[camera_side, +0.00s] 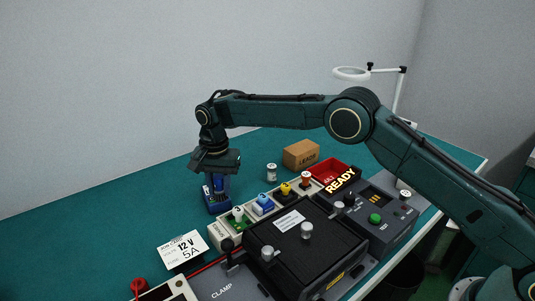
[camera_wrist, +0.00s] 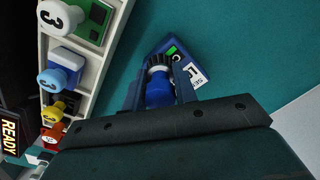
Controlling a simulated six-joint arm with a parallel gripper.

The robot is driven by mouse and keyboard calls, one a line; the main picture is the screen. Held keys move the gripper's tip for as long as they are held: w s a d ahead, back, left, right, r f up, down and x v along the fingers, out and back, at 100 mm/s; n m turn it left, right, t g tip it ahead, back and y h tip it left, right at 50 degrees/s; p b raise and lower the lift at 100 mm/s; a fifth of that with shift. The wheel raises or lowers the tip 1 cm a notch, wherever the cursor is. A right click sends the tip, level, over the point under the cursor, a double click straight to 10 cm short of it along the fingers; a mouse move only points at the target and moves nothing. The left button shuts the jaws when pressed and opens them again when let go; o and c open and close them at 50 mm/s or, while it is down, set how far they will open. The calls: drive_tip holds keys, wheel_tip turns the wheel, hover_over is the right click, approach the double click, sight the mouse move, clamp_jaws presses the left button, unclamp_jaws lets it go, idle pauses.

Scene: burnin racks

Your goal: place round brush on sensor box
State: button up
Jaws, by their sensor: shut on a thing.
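My gripper (camera_side: 217,184) points down at the left end of the rack, with its jaws shut on the round brush. In the wrist view the gripper (camera_wrist: 160,82) has a finger on each side of the brush. The round brush (camera_wrist: 159,93) has a blue body and a dark ribbed or bristled end. The sensor box (camera_wrist: 196,73) is blue, with a green patch and a white label; it also shows in the side view (camera_side: 218,208) below my gripper. The brush overlaps the box in the wrist view; I cannot tell whether they touch. My fingers hide part of both.
A pale rack (camera_side: 222,235) with several coloured knobbed modules stands close beside the box. A dark clamp fixture (camera_side: 300,250) lies in front. A white 12 V card (camera_side: 182,249), a small cylinder (camera_side: 271,172), a cardboard box (camera_side: 301,153) and a red tray (camera_side: 328,172) are around. Green table left of the box is clear.

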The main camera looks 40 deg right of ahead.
sight(218, 177)
drive_tip(key=shift+f, duration=0.1)
drive_tip(key=o, duration=1)
drive_tip(key=shift+c, duration=0.2)
wheel_tip(218, 177, up, 12)
drive_tip(key=shift+f, duration=0.2)
drive_tip(key=shift+r, duration=0.3)
drive_tip(key=shift+r, duration=0.1)
